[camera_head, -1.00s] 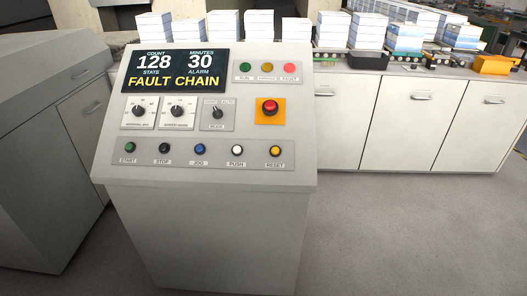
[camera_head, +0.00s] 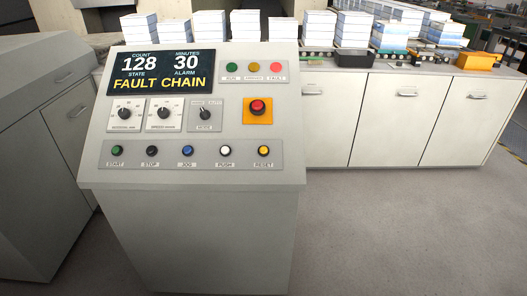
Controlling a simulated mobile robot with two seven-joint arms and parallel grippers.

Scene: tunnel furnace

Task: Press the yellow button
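The yellow button (camera_head: 263,150) is at the right end of the lower button row on a grey control panel (camera_head: 200,175), above a label reading RESET. To its left in the row are the white PUSH button (camera_head: 225,150), the blue JOG button (camera_head: 187,150), the black STOP button (camera_head: 152,150) and the green START button (camera_head: 117,150). The display (camera_head: 160,70) reads COUNT 128, MINUTES 30 and FAULT CHAIN. Neither of my grippers shows in the head view.
A red emergency button (camera_head: 257,106) on a yellow plate sits above the yellow button. A yellow lamp (camera_head: 253,67) is among the top lamps. White cabinets (camera_head: 390,115) with paper stacks (camera_head: 395,35) stand behind. Grey floor (camera_head: 400,230) at the right is clear.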

